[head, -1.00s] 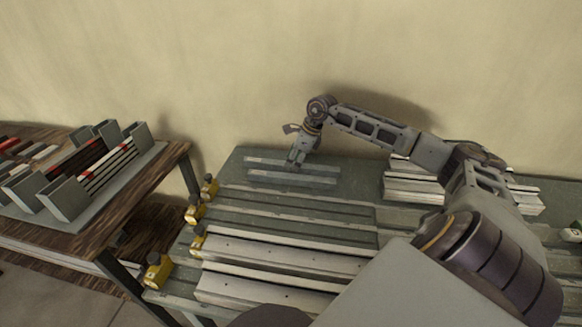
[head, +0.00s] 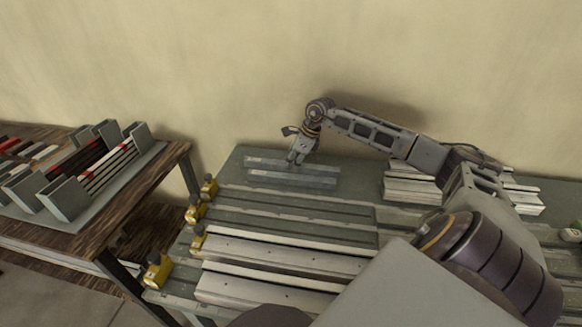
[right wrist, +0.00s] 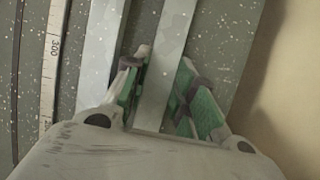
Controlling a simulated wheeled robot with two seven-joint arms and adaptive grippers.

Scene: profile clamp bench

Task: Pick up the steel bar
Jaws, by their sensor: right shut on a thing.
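Two flat grey steel bars lie side by side at the back of the bench. My right gripper (head: 296,159) reaches down over them, fingers pointing down. In the right wrist view its green-padded fingers (right wrist: 162,85) are shut around one bar (right wrist: 174,32), which runs between them. This seems to be the far bar (head: 264,161) in the head view. The other bar (right wrist: 101,50) lies left of the fingers, parallel and apart; it is the nearer bar (head: 312,181) in the head view. I cannot tell whether the held bar is clear of the surface. My left gripper is not in view.
Long slotted profiles (head: 285,255) with yellow clamps (head: 158,270) fill the front of the bench. More profiles (head: 400,190) lie at the right. A wooden table (head: 130,205) with a rack (head: 68,198) stands at the left. The wall rises close behind.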

